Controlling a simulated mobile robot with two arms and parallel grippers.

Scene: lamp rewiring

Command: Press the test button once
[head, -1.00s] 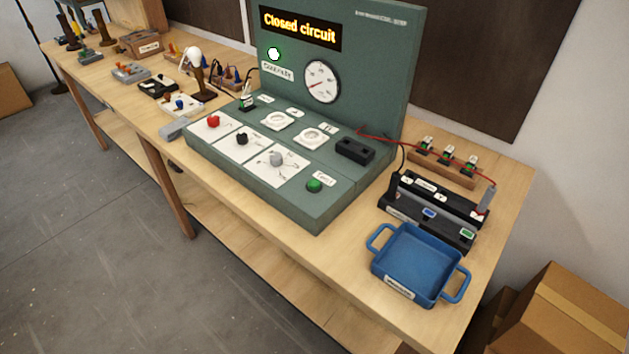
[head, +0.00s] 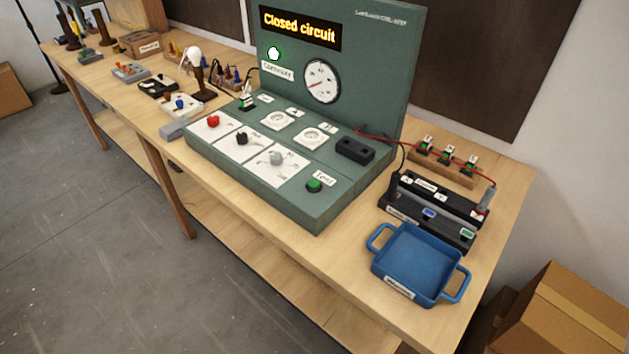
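The green test button (head: 314,186) sits at the front right corner of the green test panel (head: 320,212), beside a small white label reading "Test". Nothing touches or covers it. The panel's upright display (head: 300,29) reads "Closed circuit" in yellow letters. A round lamp (head: 274,54) below the display glows white-green, and a dial gauge (head: 322,82) is to its right. Neither of my grippers shows in the head view.
Red, black and grey knobs (head: 276,158) are left of the button. A blue tray (head: 416,262) and a black battery holder (head: 432,207) stand to the right. A red wire (head: 440,153) arches behind. Several lamp parts fill the bench's far left. The bench front is clear.

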